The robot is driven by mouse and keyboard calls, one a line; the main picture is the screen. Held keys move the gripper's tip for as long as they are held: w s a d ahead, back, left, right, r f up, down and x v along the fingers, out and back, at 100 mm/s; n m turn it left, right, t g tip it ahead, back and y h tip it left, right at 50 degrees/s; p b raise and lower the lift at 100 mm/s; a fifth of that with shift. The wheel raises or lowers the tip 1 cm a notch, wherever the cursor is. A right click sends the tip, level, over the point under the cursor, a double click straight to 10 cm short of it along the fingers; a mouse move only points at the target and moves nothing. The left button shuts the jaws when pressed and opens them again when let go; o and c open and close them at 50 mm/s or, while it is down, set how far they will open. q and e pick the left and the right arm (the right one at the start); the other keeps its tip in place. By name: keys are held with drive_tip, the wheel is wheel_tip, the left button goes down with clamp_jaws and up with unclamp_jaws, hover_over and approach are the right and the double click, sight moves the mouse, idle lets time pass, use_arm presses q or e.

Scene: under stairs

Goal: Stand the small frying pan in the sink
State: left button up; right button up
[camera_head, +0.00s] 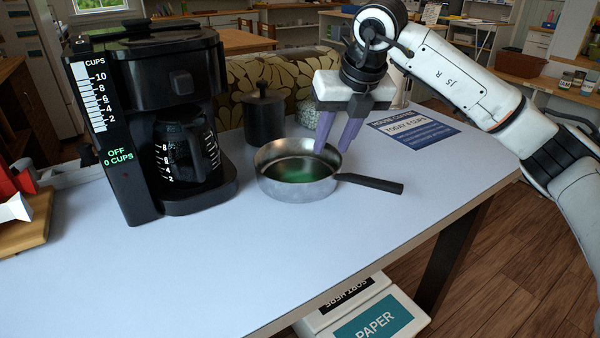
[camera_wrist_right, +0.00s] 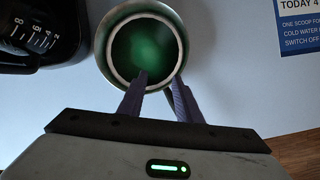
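The small frying pan (camera_head: 290,188) is a silver metal pan with a dark handle (camera_head: 370,183) pointing right. It stands upright on the pale table, with a green sheen inside. My right gripper (camera_head: 333,150) is at the pan's right rim, near the handle's root. One fingertip overlaps the pan's inside in the wrist view; contact is unclear. No sink is in view. My left gripper is not in view.
A black coffee maker (camera_head: 150,60) with a carafe stands left of the pan. A dark lidded pot (camera_head: 264,115) and a blue-and-white notice (camera_head: 420,132) are behind it. The table (camera_head: 230,270) is clear in front. A paper bin (camera_head: 375,325) is below its edge.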

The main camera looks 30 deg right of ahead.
drive_tip(key=m+h, duration=0.1)
approach(340, 159)
drive_tip(key=f, duration=0.1)
drive_tip(key=shift+w+x, duration=0.2)
drive_tip(key=shift+x, duration=4.75)
drive_tip(key=shift+d+r, duration=0.1)
drive_tip(key=shift+d, duration=0.05)
clamp_jaws()
